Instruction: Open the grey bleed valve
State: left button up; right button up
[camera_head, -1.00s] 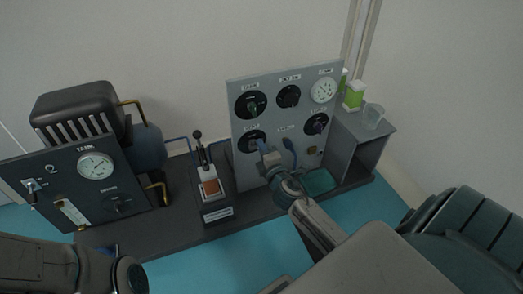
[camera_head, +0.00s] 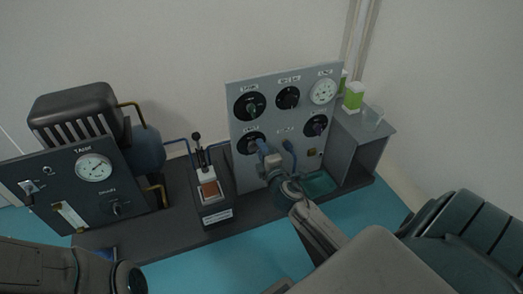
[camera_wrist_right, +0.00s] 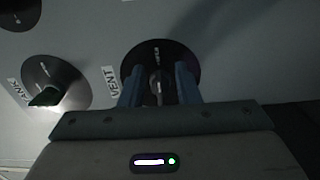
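The grey instrument panel (camera_head: 240,172) carries several dark round dials. In the right wrist view a dial with a small grey knob (camera_wrist_right: 158,88) has a VENT label beside it. It appears to be the lower-left dial (camera_head: 246,143) in the head view, partly covered by my gripper. My right gripper (camera_head: 276,146) is at the panel. Its two blue fingers (camera_wrist_right: 160,84) stand either side of the grey knob, apart from each other. A small gap seems to remain, but contact is hard to judge. My left arm enters at lower left; its gripper fingers are not visible.
Left of the grey panel stands a small box with an orange-brown face (camera_head: 209,190) and a lever. Farther left is a dark panel with a gauge (camera_head: 93,168). A green-knobbed dial (camera_wrist_right: 45,96) is beside the VENT dial. A grey shelf (camera_head: 367,143) stands at right.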

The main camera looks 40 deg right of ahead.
jog(key=v, duration=1)
jog(key=shift+s+p, duration=0.3)
jog(key=shift+s, duration=0.1)
